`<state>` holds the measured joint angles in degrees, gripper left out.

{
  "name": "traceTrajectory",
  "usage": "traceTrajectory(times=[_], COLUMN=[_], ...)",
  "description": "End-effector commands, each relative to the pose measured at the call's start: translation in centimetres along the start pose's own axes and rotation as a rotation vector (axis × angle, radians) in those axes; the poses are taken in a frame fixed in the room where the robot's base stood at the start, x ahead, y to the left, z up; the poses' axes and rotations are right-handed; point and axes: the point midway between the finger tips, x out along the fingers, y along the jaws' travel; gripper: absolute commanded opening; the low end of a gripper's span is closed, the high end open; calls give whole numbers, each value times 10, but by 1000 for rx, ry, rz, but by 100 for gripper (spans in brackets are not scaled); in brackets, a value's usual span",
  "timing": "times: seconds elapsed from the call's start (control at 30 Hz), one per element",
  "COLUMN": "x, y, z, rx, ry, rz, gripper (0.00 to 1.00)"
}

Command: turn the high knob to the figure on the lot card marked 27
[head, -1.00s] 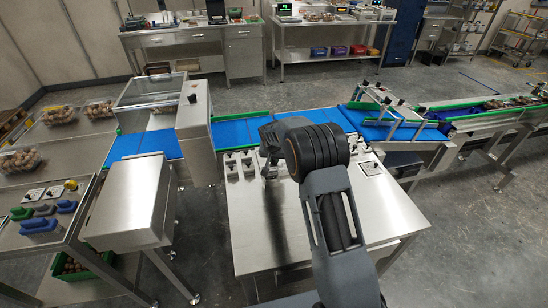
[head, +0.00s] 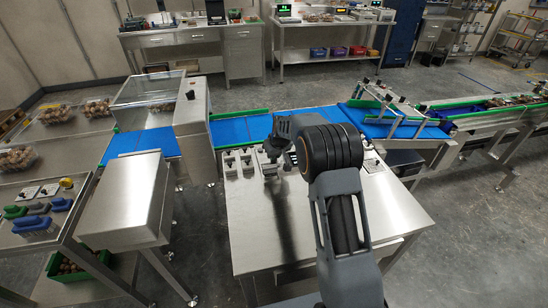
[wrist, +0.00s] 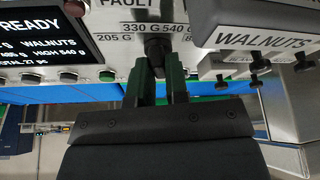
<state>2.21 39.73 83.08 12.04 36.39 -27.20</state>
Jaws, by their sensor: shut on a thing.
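In the wrist view a black knob (wrist: 154,46) sits on the pale panel, with the figures 205 G, 330 G and 540 G around it and another figure partly hidden at right. My gripper (wrist: 160,72) is shut on this knob from below in the picture. The dark screen (wrist: 45,38) at left reads READY, WALNUTS, HIGH 540 g and TOTAL 27 pc. In the head view my gripper (head: 270,166) is low over the far side of the steel table, and the knob is hidden. I cannot read a lot card marked 27.
A WALNUTS label (wrist: 262,38) stands right of the knob, with several black knobs below it. In the head view a blue conveyor (head: 240,130) runs behind the steel table (head: 255,235). The table's front is clear. A steel box (head: 125,200) stands at left.

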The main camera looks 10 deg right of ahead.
Motion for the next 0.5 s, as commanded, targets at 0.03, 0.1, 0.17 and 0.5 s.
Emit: traceTrajectory(times=[0.03,0.1,0.17,0.5], x=[1,1,1,0], y=[0,0,0,0], z=[0,0,-1,-1], rx=[-13,-30,-39,-56], ry=[3,3,3,2], rz=[-5,-11,-16,-23], gripper=[0,0,0,0])
